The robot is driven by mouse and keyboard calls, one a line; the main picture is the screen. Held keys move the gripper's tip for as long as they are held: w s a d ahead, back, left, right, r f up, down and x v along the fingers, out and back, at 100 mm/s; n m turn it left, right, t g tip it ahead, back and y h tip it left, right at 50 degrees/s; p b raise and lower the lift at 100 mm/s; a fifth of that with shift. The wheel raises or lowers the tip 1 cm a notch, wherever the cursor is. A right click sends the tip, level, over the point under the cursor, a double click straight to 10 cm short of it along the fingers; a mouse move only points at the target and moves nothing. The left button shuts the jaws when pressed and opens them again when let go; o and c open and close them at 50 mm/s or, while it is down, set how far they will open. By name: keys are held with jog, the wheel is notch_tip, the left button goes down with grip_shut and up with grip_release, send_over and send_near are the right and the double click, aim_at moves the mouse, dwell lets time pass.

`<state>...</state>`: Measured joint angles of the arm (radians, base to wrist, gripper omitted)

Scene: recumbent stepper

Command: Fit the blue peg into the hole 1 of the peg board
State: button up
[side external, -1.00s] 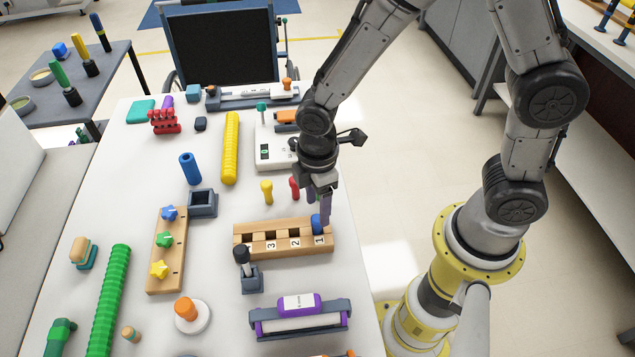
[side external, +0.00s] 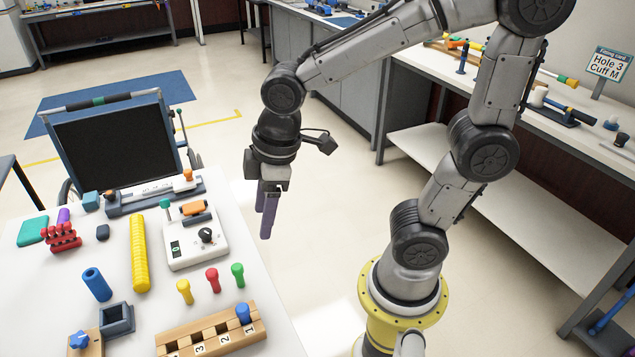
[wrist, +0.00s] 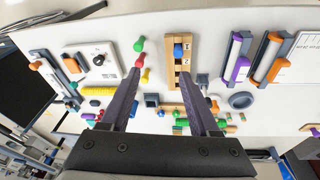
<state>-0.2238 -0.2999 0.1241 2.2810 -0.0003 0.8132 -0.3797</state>
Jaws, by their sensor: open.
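The blue peg (side external: 243,313) stands upright at the slot marked 1 of the wooden peg board (side external: 172,343), at the board's right end. It also shows in the wrist view (wrist: 178,51) at the end of the board (wrist: 168,68). My gripper (side external: 266,222) is raised over the table's right edge, beyond the board and apart from the peg. Its purple fingers point down. In the wrist view the two fingers (wrist: 160,118) are spread wide with nothing between them. How deep the peg sits is hard to tell.
Yellow (side external: 185,291), red (side external: 213,280) and green (side external: 238,277) pegs stand behind the board. A white box with a dial (side external: 196,240) and a yellow ribbed roll (side external: 139,255) are farther back. The air around my gripper is clear.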

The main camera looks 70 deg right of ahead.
jog(key=s+d+r+m+t, duration=0.3)
jog(key=s+d+r+m, duration=0.1)
jog(key=s+m, duration=0.3)
jog(key=shift+s+d+r+h, duration=0.3)
jog(key=shift+s+d, duration=0.4)
jog(key=shift+d, duration=0.1)
